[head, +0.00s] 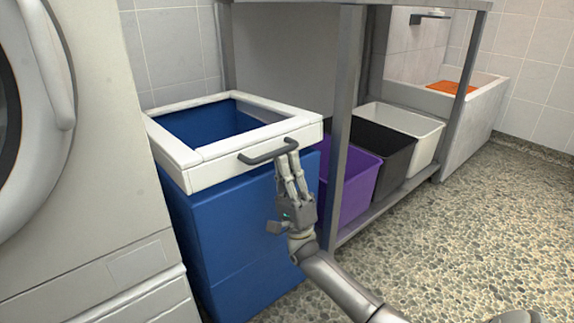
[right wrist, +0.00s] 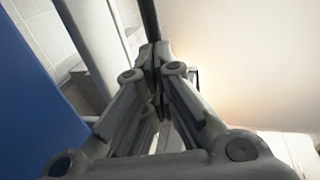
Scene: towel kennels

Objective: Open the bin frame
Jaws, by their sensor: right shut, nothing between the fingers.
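The bin frame (head: 185,158) is a white rectangular rim on top of a tall blue bin (head: 235,240). It lies level, and the bin's blue inside shows through its opening. A dark grey handle (head: 268,152) sticks out from its front side. My right gripper (head: 287,160) is in front of the bin, its fingers pointing up at the right end of the handle. The fingertips overlap the handle in the head view; I cannot tell whether they touch it. In the right wrist view the fingers (right wrist: 154,55) meet with nothing held between them. My left gripper is out of view.
A white front-loading machine (head: 110,150) stands close on the left. A grey metal post (head: 342,130) is right of the bin. Purple (head: 355,185), black (head: 385,150) and white (head: 410,125) bins sit on a low shelf. The speckled floor (head: 480,230) is clear at the right.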

